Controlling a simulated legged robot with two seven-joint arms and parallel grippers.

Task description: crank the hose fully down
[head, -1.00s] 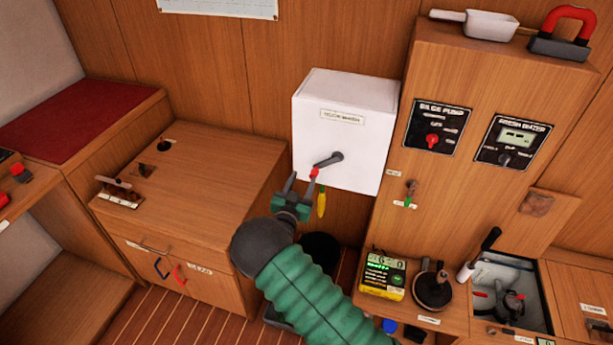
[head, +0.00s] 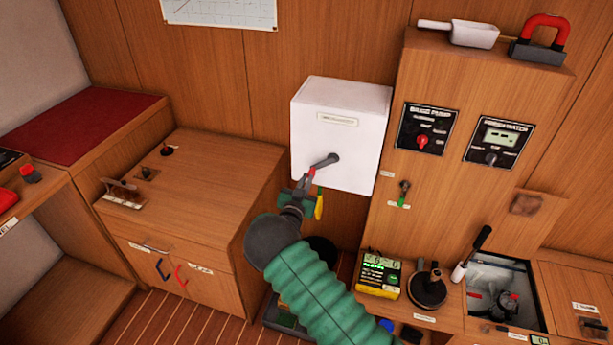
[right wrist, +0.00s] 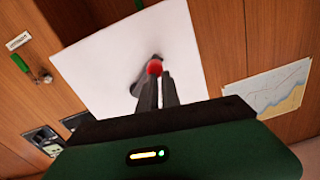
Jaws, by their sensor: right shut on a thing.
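A white box (head: 340,105) with a small label is fixed to the wooden wall. A dark crank arm (head: 325,161) with a red knob (head: 312,172) sticks out of its front and points down to the left. My right gripper (head: 303,188) is shut on the red knob; in the right wrist view the red knob (right wrist: 154,68) shows at the tips of the closed fingers (right wrist: 155,90). A yellow and green piece (head: 319,206) hangs under the box, perhaps the hose end; the hose itself is not clearly seen. My left gripper is not in view.
A dark bucket-like thing (head: 322,250) stands below the box, partly behind my arm. A wooden cabinet (head: 205,185) stands at left. A tall panel (head: 440,85) with switches is close on the right. A yellow meter (head: 378,274) sits on the lower counter.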

